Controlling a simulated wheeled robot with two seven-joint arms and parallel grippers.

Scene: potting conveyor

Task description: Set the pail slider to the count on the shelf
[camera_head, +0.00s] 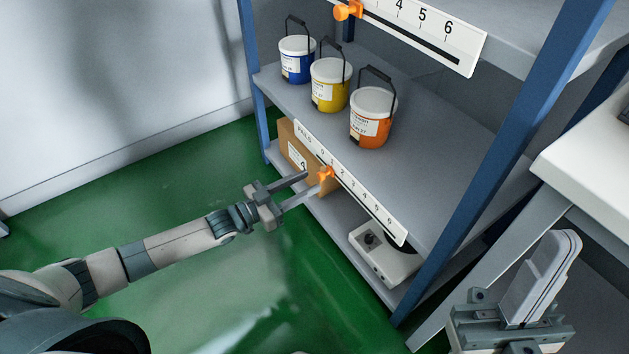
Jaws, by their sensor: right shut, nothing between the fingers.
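Three pails with white lids and dark handles stand on the middle shelf (440,150): a blue pail (296,66), a yellow pail (328,92) and an orange pail (369,127). The pail scale (392,227) is a white strip on that shelf's front edge, numbered up to 6. Its orange slider knob (325,174) is near the low end; I cannot tell its exact mark. My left gripper (313,183) is open, its fingertips close to the knob; contact is unclear. My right gripper (556,238) is shut and empty at lower right, away from the scale.
An upper scale (470,50) with another orange knob (348,10) is on the shelf above. A cardboard box (288,140) and a white device (385,255) sit on the bottom shelf. A blue post (500,150) and white table (590,160) are at right. Green floor is open at left.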

